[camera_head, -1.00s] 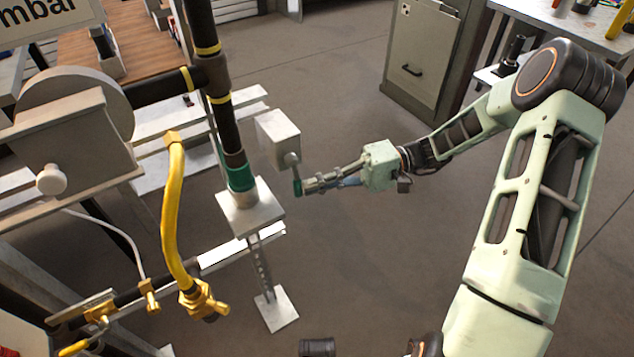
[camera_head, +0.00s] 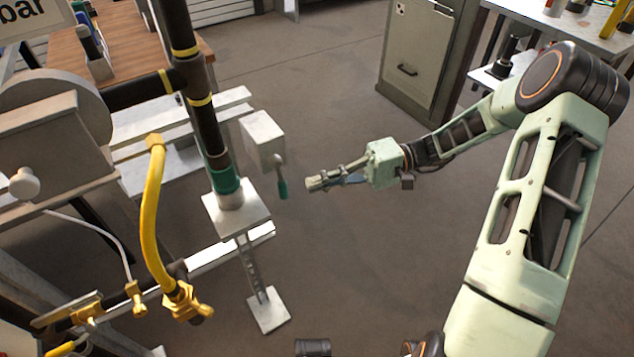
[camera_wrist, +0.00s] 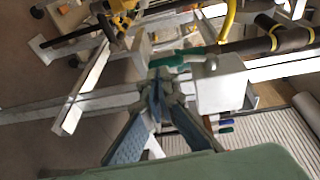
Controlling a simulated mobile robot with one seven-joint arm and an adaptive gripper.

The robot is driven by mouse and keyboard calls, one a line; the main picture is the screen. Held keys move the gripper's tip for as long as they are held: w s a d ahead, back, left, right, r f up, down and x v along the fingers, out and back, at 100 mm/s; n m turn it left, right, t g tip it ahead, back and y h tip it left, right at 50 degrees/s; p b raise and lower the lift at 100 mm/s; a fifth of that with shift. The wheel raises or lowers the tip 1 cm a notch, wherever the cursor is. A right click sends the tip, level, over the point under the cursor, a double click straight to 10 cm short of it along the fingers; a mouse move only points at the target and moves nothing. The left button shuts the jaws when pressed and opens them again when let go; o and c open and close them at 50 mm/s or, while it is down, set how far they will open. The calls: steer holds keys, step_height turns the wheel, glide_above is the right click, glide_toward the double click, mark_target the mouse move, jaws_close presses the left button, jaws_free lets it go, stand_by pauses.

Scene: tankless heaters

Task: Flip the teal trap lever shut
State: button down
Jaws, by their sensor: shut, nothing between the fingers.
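The trap lever has a teal grip (camera_head: 283,189) and a grey stem, and hangs down from the side of a pale grey box (camera_head: 262,139) in the head view. My gripper (camera_head: 313,184) is shut and empty, just right of the lever with a small gap between them. In the wrist view the teal lever (camera_wrist: 178,59) lies sideways beyond my closed fingertips (camera_wrist: 158,84), reaching left from the pale box (camera_wrist: 222,84). The fingertips look close to its free end there; that view does not show the gap clearly.
A dark pipe (camera_head: 207,130) with a teal collar (camera_head: 225,181) stands left of the lever on a pale plate stand (camera_head: 236,221). A yellow hose (camera_head: 154,220) hangs further left. A grey cabinet (camera_head: 425,50) stands behind. The floor right of the lever is clear.

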steer(key=p+v, duration=0.1)
steer(key=v, duration=0.9)
steer(key=shift+f, duration=0.3)
